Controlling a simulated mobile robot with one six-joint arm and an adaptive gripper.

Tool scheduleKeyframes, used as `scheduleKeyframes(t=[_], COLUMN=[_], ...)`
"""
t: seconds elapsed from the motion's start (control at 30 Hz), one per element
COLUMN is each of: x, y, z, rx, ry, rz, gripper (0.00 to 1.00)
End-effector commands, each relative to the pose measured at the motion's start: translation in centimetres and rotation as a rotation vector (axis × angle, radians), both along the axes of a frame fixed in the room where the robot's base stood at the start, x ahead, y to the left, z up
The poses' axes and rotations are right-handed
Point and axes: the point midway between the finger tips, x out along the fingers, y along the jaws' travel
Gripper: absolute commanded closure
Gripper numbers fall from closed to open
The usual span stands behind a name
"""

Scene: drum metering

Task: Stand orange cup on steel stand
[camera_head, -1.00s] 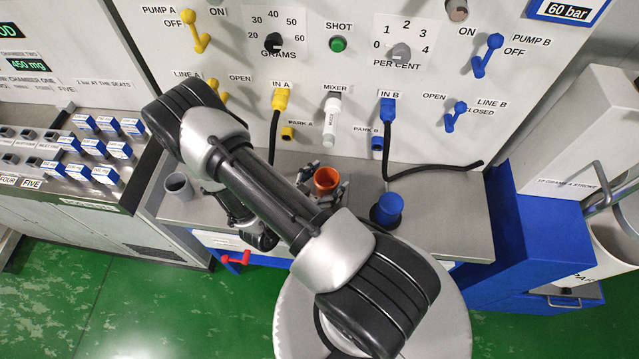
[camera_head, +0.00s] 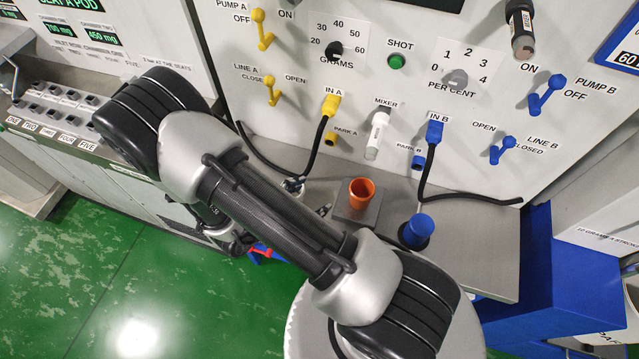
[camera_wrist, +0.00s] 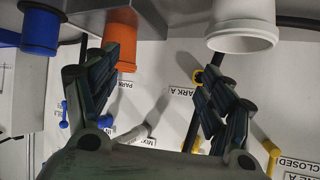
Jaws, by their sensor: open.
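The orange cup (camera_head: 361,192) stands upright on the square steel stand (camera_head: 342,212) on the bench. In the wrist view the orange cup (camera_wrist: 122,50) shows upside down under the grey stand (camera_wrist: 150,14), close to the left finger. My gripper (camera_head: 309,198) is just left of the stand in the head view, partly hidden by my own arm. In the wrist view my gripper (camera_wrist: 160,78) has its fingers spread with nothing between them. Whether the left finger touches the cup I cannot tell.
A blue cup (camera_head: 417,230) stands right of the stand. A white cup (camera_wrist: 242,32) shows in the wrist view beyond the right finger. Behind are the panel with its mixer nozzle (camera_head: 376,135) and the black hose from IN B (camera_head: 433,133). Bare bench (camera_head: 475,240) lies to the right.

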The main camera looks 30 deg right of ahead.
Motion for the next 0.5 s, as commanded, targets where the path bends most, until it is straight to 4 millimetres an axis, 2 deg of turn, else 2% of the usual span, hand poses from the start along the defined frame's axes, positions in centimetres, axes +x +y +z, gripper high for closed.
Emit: scheduleKeyframes(t=[0.03,0.1,0.17,0.23,0.3,0.37,0.5], x=[2.6,5.8,8.1,10.2,11.6,12.1,11.2], y=[1.5,4.0,6.1,8.6,10.8,12.5,15.2], z=[1.1,2.5,4.4,7.2,10.4,13.4,20.6], rx=[0.109,0.258,0.371,0.486,0.581,0.646,0.731], ry=[-0.031,-0.054,-0.068,-0.081,-0.087,-0.085,-0.053], rz=[0.043,0.127,0.212,0.321,0.439,0.544,0.799], gripper=[0.25,0.25,0.25,0.25,0.25,0.25,0.25])
